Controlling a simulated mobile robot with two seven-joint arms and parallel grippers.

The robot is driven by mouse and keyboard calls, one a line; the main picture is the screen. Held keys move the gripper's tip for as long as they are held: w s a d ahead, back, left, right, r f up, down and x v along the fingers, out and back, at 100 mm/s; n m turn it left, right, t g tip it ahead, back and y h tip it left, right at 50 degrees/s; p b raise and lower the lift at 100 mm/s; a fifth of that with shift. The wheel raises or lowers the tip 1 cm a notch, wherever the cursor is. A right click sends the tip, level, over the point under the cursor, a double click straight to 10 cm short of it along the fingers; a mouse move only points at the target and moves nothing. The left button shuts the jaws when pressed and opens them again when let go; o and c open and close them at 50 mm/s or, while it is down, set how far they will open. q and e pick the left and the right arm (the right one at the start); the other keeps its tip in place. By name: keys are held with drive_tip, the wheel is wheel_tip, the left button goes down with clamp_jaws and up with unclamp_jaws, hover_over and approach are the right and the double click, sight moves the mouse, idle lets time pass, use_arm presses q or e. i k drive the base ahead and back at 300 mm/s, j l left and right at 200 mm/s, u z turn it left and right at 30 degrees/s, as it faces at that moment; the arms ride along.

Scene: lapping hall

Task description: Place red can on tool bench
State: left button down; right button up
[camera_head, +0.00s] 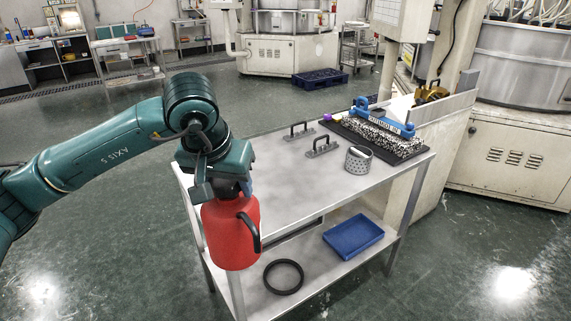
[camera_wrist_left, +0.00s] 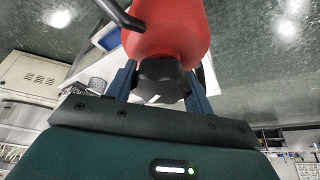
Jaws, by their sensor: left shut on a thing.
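The red can (camera_head: 228,236) has a black side handle and hangs upright from my left gripper (camera_head: 226,190) in the head view. In the left wrist view the red can (camera_wrist_left: 170,28) shows with its black cap between the two blue fingers of my left gripper (camera_wrist_left: 162,85). The gripper is shut on the can's top. The can is in front of the near left end of the metal tool bench (camera_head: 330,182) and hides part of it. I cannot tell whether the can touches the bench. My right gripper is not in view.
Two black-handled plates (camera_head: 322,147), a perforated metal cup (camera_head: 358,159) and a black mat (camera_head: 415,153) with a blue-handled tool (camera_head: 382,119) occupy the bench's far part. The near top is clear. A blue tray (camera_head: 353,237) and black ring (camera_head: 283,277) lie on the lower shelf.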

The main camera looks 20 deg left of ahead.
sight(280, 174)
drive_tip(key=i, duration=1.25)
